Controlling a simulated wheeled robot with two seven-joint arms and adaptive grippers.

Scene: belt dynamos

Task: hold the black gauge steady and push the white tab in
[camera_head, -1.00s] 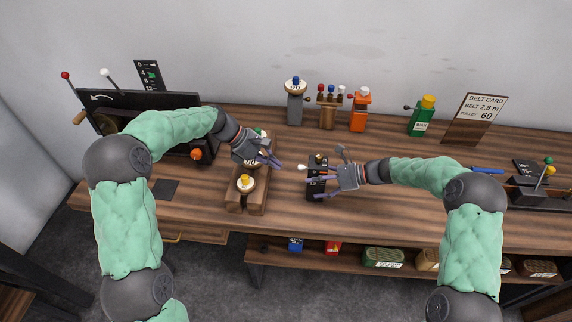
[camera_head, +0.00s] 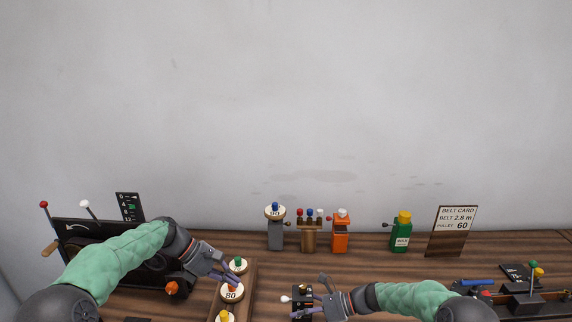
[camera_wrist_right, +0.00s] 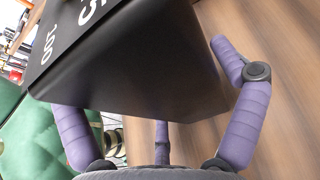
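The black gauge (camera_head: 302,293) stands on the bench low in the head view, with the white tab (camera_head: 286,299) sticking out of its left side. My right gripper (camera_head: 318,296) is at the gauge's right side, fingers spread around it. In the right wrist view the gauge (camera_wrist_right: 140,75) is a large black box with white figures, between the purple fingers (camera_wrist_right: 165,120). The right-hand finger stands apart from it; contact on the left is unclear. The tab is not visible there. My left gripper (camera_head: 225,273) is beside the round-topped pieces, fingers apart and apparently empty.
A wooden rack holds round pieces with a green knob (camera_head: 238,262) and an 80 mark (camera_head: 232,291). Behind stand a grey post (camera_head: 276,237), an orange block (camera_head: 341,236), a green bottle (camera_head: 401,236) and a belt card (camera_head: 453,230). A black machine (camera_head: 100,240) is left.

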